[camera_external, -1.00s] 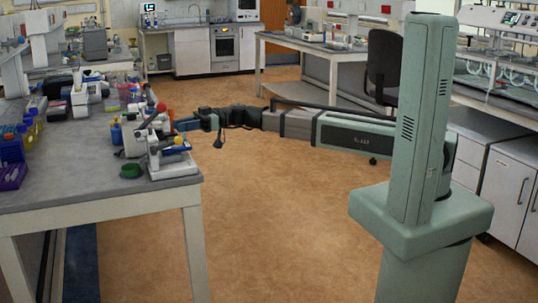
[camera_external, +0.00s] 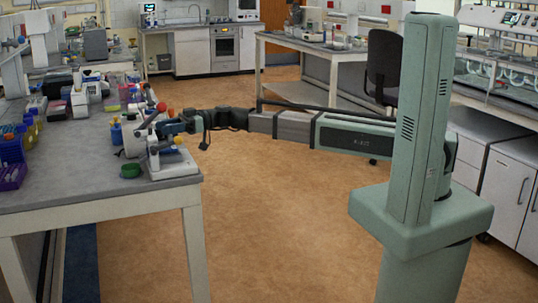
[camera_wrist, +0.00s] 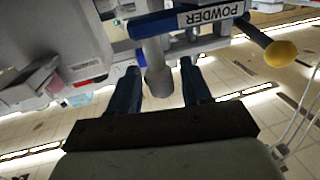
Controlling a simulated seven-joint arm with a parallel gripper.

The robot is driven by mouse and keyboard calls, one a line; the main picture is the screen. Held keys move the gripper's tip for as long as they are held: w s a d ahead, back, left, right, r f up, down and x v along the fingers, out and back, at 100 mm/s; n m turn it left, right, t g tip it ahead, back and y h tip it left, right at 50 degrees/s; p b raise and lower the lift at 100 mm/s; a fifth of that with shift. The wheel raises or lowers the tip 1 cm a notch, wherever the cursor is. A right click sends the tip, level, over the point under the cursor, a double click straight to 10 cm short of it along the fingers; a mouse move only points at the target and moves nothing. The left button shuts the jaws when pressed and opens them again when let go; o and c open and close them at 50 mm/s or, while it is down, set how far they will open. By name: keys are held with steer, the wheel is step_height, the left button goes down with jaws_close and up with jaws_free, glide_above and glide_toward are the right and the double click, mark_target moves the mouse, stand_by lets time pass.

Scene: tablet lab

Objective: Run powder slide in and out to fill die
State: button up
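The white tablet press (camera_external: 174,164) stands at the right edge of the left bench in the external view. In the wrist view, the blue slide (camera_wrist: 160,22) with an upside-down POWDER label crosses the top. A dark rod with a yellow knob (camera_wrist: 280,54) sticks out at its right. My gripper (camera_wrist: 160,84) has two dark blue fingers set apart. A grey cylindrical post (camera_wrist: 157,66) shows between them, with visible gaps on both sides. My gripper (camera_external: 168,127) is at the upper part of the press in the external view; its fingertips are hard to make out there.
A green dish (camera_external: 131,171) lies left of the press base. Blue and yellow bottles and a purple rack (camera_external: 12,177) stand further left on the bench (camera_external: 80,190). A red knob (camera_external: 161,107) rises just behind my gripper. The floor between bench and arm is clear.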

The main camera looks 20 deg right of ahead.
steer(key=w+d, duration=0.2)
steer(key=d, duration=1.1)
steer(key=shift+w+d, duration=0.3)
stand_by(0.4)
steer(key=w+a+n+g, duration=0.1)
steer(key=w+a+g, duration=0.15)
steer(key=w, duration=0.55)
steer(key=s+a+n+g+h, duration=0.1)
steer(key=s+a, duration=0.2)
steer(key=s+a+n+g, duration=0.1)
steer(key=s+a, duration=0.3)
steer(key=s+a+n+g+h, duration=0.1)
steer(key=s+a+g, duration=0.1)
steer(key=s+a, duration=0.1)
steer(key=shift+s+a+f+n+h, duration=0.3)
steer(key=shift+s, duration=0.05)
steer(key=shift+c, duration=0.5)
